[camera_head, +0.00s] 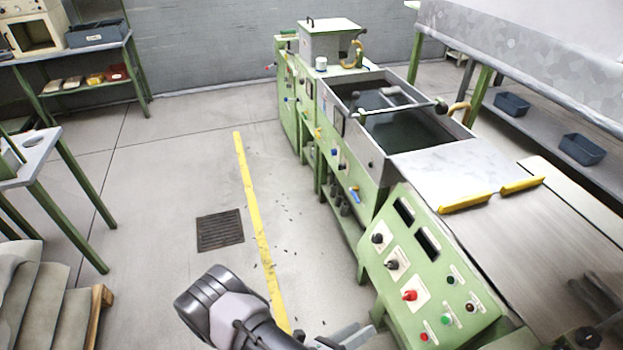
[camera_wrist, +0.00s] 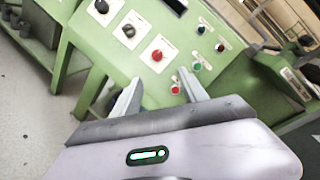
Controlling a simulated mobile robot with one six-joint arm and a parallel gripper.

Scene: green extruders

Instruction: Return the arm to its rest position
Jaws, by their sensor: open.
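My arm reaches up from the bottom of the head view, and my gripper (camera_head: 345,338) shows low, just left of the green control panel (camera_head: 447,262). In the wrist view my gripper (camera_wrist: 158,92) has its two fingers apart with nothing between them. Beyond the fingers is the same panel, with a red knob (camera_wrist: 157,55), black knobs, and red and green buttons. I cannot tell the exact gap between the fingertips and the panel.
A green extruder line with an open water bath (camera_head: 400,130) runs along the right. A table (camera_head: 40,160) and stacked sheets (camera_head: 40,300) stand at left. The floor around the drain grate (camera_head: 220,230) and yellow line (camera_head: 255,215) is mostly open.

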